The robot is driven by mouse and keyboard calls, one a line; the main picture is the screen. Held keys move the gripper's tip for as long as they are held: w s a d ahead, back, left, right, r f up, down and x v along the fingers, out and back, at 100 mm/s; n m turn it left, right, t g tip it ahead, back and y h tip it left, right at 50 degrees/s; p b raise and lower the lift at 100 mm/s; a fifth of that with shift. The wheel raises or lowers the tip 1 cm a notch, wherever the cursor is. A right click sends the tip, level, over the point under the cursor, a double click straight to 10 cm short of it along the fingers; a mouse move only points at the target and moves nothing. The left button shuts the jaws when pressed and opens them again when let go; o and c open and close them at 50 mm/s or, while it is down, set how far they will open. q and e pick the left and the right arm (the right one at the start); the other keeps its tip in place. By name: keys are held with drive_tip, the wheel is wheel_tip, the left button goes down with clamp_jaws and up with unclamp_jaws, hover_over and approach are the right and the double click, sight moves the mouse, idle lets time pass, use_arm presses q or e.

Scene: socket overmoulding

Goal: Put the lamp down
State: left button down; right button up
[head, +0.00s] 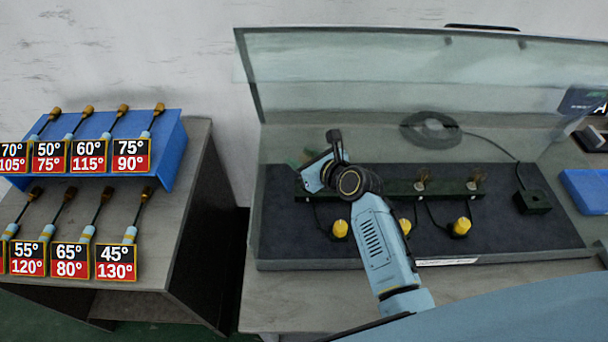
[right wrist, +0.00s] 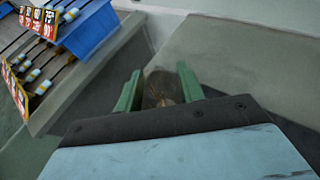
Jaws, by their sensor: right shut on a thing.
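My right gripper (head: 302,160) is over the left end of the dark test board (head: 290,235), inside the clear screen. In the right wrist view its green fingers (right wrist: 160,92) are shut on a brownish glassy lamp (right wrist: 162,88). The lamp is mostly hidden by the gripper in the head view. Two other lamps, a middle one (head: 422,180) and a right one (head: 474,182), stand on a green rail (head: 400,187) on the board. My forearm hides the rail's middle-left part. My left gripper is not in view.
A clear screen (head: 360,90) rises behind the board. Yellow knobs (head: 461,227) line the board's front. A coiled cable (head: 430,130) runs to a black box (head: 533,201). A blue rack (head: 165,150) of labelled tools stands left, beyond a gap. A blue block (head: 585,190) lies right.

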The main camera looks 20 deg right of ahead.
wheel_tip(320, 180, down, 4)
drive_tip(key=shift+b, duration=0.7)
drive_tip(key=shift+f, duration=0.25)
drive_tip(key=shift+r, duration=0.15)
drive_tip(key=shift+f, duration=0.65)
drive_tip(key=o, duration=0.9)
drive_tip(key=shift+o, duration=0.2)
